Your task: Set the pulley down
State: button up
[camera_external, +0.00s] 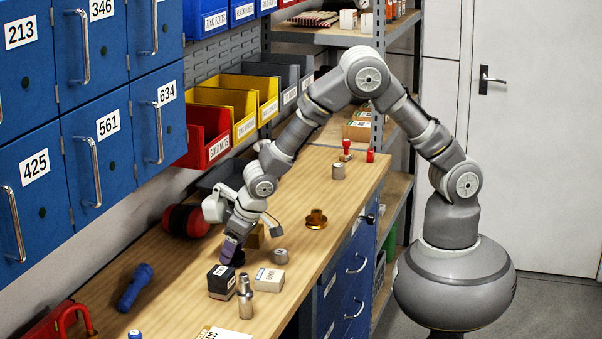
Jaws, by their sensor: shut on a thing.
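My gripper (232,249) points down low over the wooden workbench (310,262), behind a black-topped box. Its purple fingers are shut on a small dark thing (239,259), which I take to be the pulley. The fingers and the box hide most of it, and I cannot tell whether it touches the bench.
Close to my gripper are the black-topped box (221,282), a pale labelled box (269,280), a metal cylinder (245,298) and a grey knob-like part (281,256). A blue flashlight (135,287) lies at left. Bare bench lies right of the pale box.

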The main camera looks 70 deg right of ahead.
jog(key=shift+f, duration=0.2)
jog(key=o, duration=1.3)
jog(key=shift+f, duration=0.15)
jog(key=shift+c, duration=0.2)
jog(key=shift+s+r, duration=0.1)
jog(key=shift+r, duration=0.4)
jog(key=p+v, duration=0.3)
jog(key=v, duration=0.8)
jog(key=shift+s, duration=0.2)
jog(key=shift+r, duration=0.1)
